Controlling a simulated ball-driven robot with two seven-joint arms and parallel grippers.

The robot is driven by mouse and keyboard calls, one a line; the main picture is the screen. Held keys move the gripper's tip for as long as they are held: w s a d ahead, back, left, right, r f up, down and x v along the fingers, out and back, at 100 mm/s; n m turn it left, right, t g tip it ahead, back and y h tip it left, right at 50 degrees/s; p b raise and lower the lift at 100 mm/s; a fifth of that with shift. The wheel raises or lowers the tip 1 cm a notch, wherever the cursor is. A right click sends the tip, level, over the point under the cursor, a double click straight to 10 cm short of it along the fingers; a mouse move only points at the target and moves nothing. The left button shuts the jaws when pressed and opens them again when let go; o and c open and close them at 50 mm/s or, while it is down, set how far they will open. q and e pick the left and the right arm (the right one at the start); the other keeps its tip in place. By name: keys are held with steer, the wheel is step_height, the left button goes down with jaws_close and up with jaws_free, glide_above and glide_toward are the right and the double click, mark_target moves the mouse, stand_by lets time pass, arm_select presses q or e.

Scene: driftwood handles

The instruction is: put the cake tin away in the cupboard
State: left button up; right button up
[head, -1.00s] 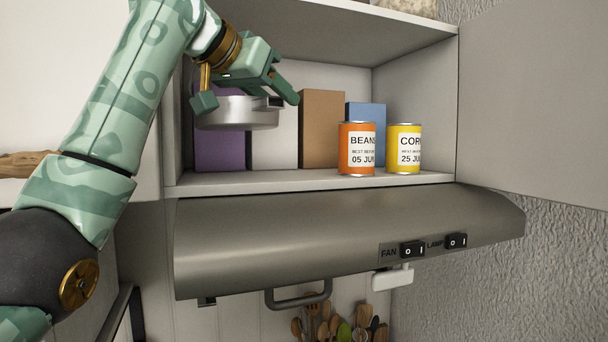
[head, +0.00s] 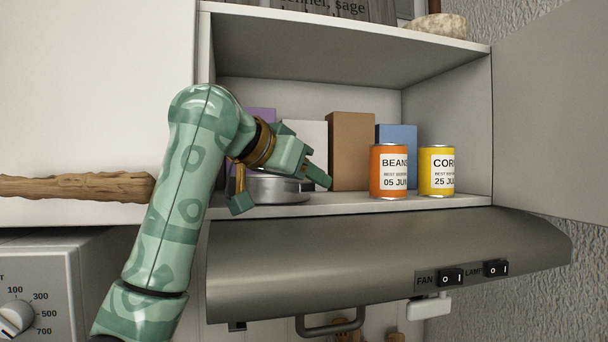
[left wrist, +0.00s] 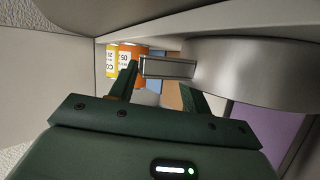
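The cake tin (head: 278,190) is a round silver tin at the left front of the open cupboard (head: 340,60), low at its shelf. My left gripper (head: 318,178) is at the tin's right side, shut on its side tab. In the left wrist view, which is upside down, the tab (left wrist: 167,67) lies at the fingertips (left wrist: 158,76) and the tin (left wrist: 255,75) fills the upper right. The tab hides one fingertip. I cannot tell whether the tin's base touches the shelf. My right gripper is not in view.
An orange beans can (head: 388,171) and yellow corn can (head: 436,170) stand to the right. Brown (head: 352,150), blue (head: 397,150), white and purple boxes stand behind. The cupboard door (head: 550,110) is open at right. A range hood (head: 380,255) is below.

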arm_select(q)
steer(key=o, duration=0.3)
steer(key=shift+a, duration=0.15)
steer(key=shift+o, duration=0.2)
steer(key=shift+s, duration=0.1)
steer(key=b+v, duration=0.6)
steer(key=v, duration=0.5)
steer(key=shift+s+a+r, duration=0.2)
steer(key=shift+s+r, duration=0.05)
steer(key=shift+r, duration=0.05)
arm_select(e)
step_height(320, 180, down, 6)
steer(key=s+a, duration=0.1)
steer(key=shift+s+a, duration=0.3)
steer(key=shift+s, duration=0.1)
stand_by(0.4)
